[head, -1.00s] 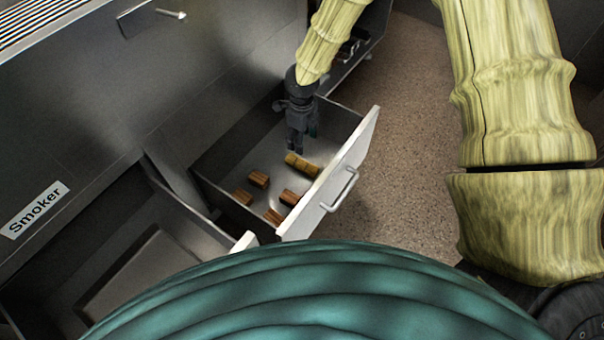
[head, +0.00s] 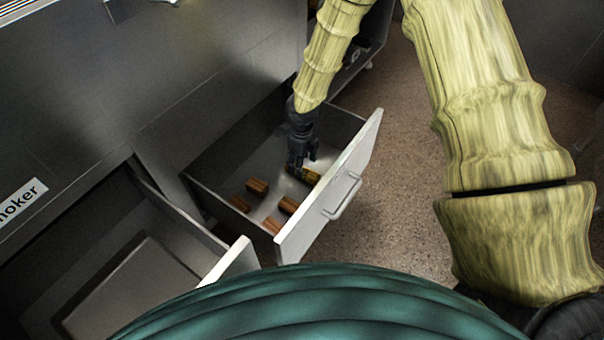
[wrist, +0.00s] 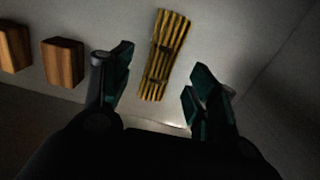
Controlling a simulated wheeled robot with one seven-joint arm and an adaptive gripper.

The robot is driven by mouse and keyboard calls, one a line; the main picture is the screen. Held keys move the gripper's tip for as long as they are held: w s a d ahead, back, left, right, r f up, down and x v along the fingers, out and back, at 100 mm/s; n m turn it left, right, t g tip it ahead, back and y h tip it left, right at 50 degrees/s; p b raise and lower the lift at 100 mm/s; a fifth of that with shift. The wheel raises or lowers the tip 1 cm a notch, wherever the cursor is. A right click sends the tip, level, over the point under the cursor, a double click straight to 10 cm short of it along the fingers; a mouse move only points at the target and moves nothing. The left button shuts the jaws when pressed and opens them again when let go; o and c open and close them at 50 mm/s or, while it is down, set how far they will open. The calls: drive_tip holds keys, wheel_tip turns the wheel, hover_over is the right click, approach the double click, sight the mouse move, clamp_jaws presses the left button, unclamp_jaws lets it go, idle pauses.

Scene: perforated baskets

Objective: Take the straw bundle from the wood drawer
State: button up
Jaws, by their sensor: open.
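The straw bundle (wrist: 163,55) is a yellow bundle of parallel stalks. It lies on the floor of the open drawer (head: 351,143), near the front panel. In the head view the straw bundle (head: 303,173) is partly hidden by my gripper (head: 302,164). In the wrist view my gripper (wrist: 158,85) is open and empty, with its dark green fingers apart. The bundle's near end lies between the fingertips in that picture, and most of it extends beyond them. I cannot tell how high the fingertips are above the drawer floor.
Several brown wood blocks (head: 257,187) lie in the same drawer, left of and nearer than the bundle; two show in the wrist view (wrist: 62,62). The drawer's front panel has a handle (head: 342,197). Another open drawer (head: 190,224) with a flat tray is at lower left.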

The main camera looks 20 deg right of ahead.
drive_tip(key=shift+w+f+b, duration=0.1)
drive_tip(key=shift+f+b, duration=1)
drive_tip(key=shift+f, duration=1.2)
drive_tip(key=c, duration=0.9)
